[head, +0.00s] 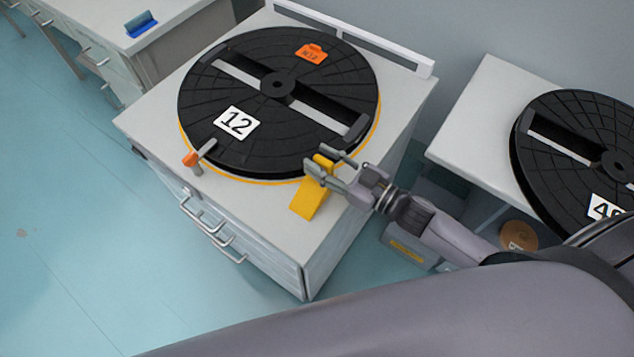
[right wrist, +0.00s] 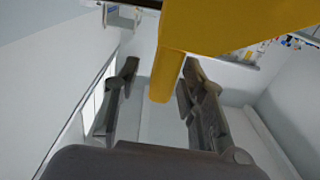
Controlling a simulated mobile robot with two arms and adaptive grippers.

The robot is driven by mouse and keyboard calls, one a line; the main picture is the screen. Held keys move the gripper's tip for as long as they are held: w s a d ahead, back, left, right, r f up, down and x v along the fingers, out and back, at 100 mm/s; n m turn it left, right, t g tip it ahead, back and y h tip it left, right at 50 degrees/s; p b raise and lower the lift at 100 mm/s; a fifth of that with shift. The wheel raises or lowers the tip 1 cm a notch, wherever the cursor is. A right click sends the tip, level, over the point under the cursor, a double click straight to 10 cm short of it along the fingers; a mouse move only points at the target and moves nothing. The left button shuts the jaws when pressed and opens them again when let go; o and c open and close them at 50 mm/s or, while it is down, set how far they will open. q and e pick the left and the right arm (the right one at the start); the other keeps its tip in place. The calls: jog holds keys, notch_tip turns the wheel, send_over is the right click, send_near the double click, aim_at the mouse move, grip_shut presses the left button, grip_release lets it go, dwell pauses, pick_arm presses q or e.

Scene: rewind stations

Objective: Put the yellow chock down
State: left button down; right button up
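The yellow chock (head: 309,200) is on the light cabinet top (head: 257,222), at the near right edge of the black reel marked 12 (head: 225,85). It appears to rest on the top; its underside is hidden. My right gripper (head: 329,161) is at the chock's upper end, with its fingers spread. In the right wrist view the two fingers (right wrist: 158,78) stand apart. The chock (right wrist: 225,25) fills the top of that view, with a yellow part reaching down between them, nearer the right finger. A gap shows on the left side. My left gripper is not in view.
An orange-tipped peg (head: 191,159) stands at the reel's near left edge. A second cabinet (head: 478,115) with another black reel (head: 570,150) stands to the right, past a gap. A blue item (head: 141,24) lies on a bench at the upper left. The floor (head: 80,230) at left is clear.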

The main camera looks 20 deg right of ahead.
grip_shut()
dwell(0.8)
